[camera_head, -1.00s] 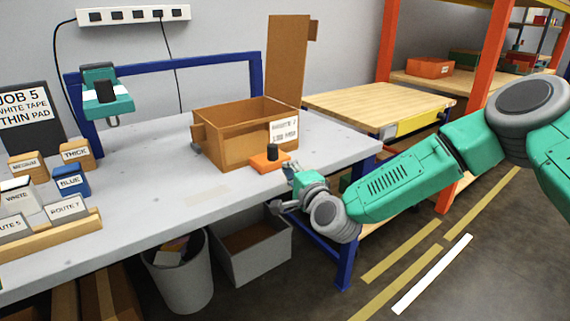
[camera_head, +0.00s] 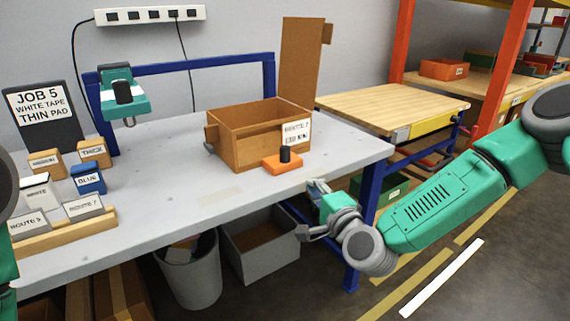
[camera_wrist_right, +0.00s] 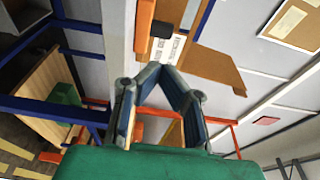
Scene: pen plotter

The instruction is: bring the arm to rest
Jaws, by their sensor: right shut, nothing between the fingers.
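My right arm reaches in from the right, and its teal and grey gripper (camera_head: 316,190) is shut and empty. The gripper appears at the workbench's (camera_head: 160,215) front edge near the right corner, right of and lower in the picture than the orange block with a black knob (camera_head: 283,163). In the right wrist view the fingers (camera_wrist_right: 163,72) come together with nothing between them. Part of my left arm shows at the left edge; its gripper is out of view.
An open cardboard box (camera_head: 240,150) with a label stands behind the orange block. A teal device (camera_head: 124,100), a job sign (camera_head: 42,110) and labelled blocks (camera_head: 88,180) are at left. A bin (camera_head: 190,275) and grey crate (camera_head: 262,250) sit below. A wooden-topped table (camera_head: 390,107) stands right.

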